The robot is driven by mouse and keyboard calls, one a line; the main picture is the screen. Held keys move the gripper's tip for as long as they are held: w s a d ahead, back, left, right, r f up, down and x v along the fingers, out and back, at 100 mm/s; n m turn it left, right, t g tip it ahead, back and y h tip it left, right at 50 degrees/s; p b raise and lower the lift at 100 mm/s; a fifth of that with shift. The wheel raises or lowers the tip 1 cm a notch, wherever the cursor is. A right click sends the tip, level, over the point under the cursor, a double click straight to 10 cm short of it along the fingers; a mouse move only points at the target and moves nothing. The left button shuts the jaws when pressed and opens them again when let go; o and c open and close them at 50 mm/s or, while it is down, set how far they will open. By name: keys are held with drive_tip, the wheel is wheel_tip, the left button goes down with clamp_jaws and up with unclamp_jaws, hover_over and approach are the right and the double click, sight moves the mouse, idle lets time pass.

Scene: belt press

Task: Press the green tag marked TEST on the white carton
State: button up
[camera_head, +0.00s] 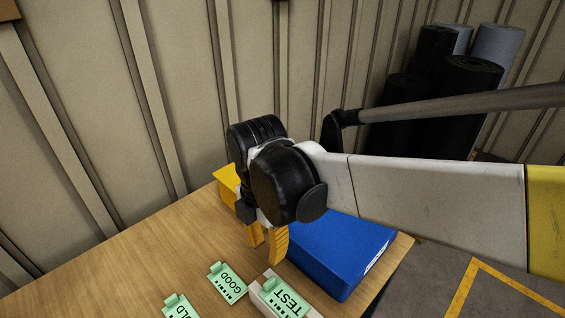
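The green tag marked TEST (286,299) lies on top of the white carton (263,279) at the bottom edge of the picture, and the carton's lower part is cut off. My gripper (267,251) points down with its yellow fingers above and slightly behind the carton, beside the blue box. Nothing shows between the fingers. The two fingers overlap partly from this angle, so how far apart they are is unclear. The gripper appears apart from the tag.
A second green tag marked GOOD (227,283) lies left of the carton, and another (180,307), partly cut off, is further left. A blue box (337,254) stands right of my gripper. A yellow object (227,181) is behind it. The wooden table (130,260) is clear at left.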

wheel_tip(320, 180, up, 6)
drive_tip(key=p, duration=0.4)
drive_tip(key=shift+f, duration=0.2)
idle(0.4)
drive_tip(key=w+a+r+p, duration=0.2)
drive_tip(key=a+r, duration=0.1)
drive_tip(key=shift+w+a, duration=0.1)
drive_tip(key=shift+w, duration=0.25)
idle(0.5)
idle(0.5)
